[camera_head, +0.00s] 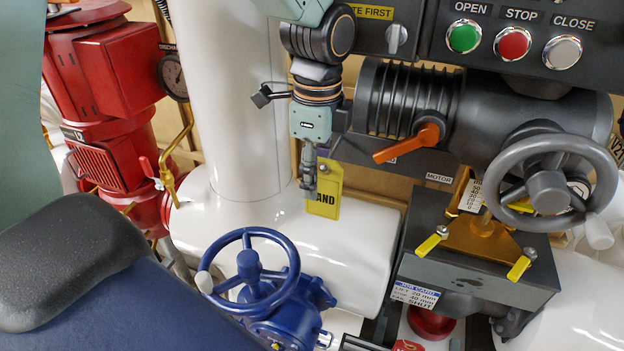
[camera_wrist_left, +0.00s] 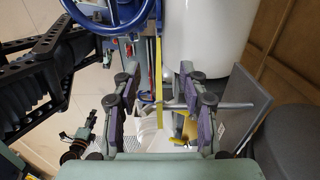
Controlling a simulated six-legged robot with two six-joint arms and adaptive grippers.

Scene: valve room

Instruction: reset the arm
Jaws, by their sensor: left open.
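My left arm comes down from the top of the head view, and its slim gripper (camera_head: 309,175) points downward in front of a yellow tag (camera_head: 326,196). Part of the tag's lettering is hidden by the gripper; "AND" shows. In the left wrist view the two fingers of this gripper (camera_wrist_left: 160,104) stand wide apart with nothing gripped between them.
A blue handwheel (camera_head: 262,280) sits below the gripper, by a white pipe (camera_head: 345,245). To the right are an orange lever (camera_head: 408,145), a grey handwheel (camera_head: 550,185) and a button panel (camera_head: 513,43). A red pump (camera_head: 115,90) stands left.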

